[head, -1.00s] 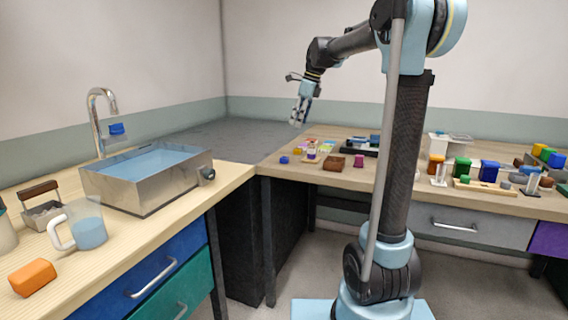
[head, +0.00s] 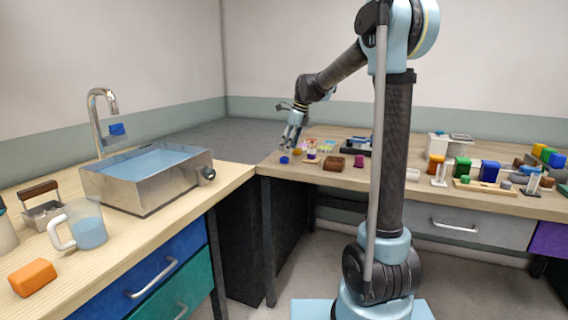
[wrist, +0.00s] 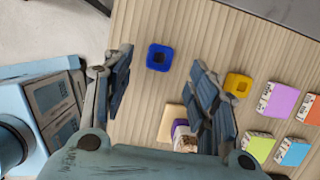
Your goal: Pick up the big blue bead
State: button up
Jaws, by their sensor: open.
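The big blue bead (wrist: 160,57) is a blue rounded square with a dark hole. In the wrist view it lies on the wooden table beyond and between my fingertips. In the head view the blue bead (head: 284,160) lies near the table's left front corner. My gripper (wrist: 158,75) is open and empty, with a finger on each side of the bead in the wrist view. In the head view my gripper (head: 291,143) is just above the bead. I cannot tell the exact height gap.
A yellow bead (wrist: 238,84) lies right of the right finger. Purple, orange, green and blue-topped blocks lie farther right. A purple and cream item (wrist: 183,135) is partly hidden behind the right finger. The table's edge is close to the bead's left.

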aim_at(284, 160)
jog(key=shift+x, duration=2.65)
jog(key=c, duration=1.1)
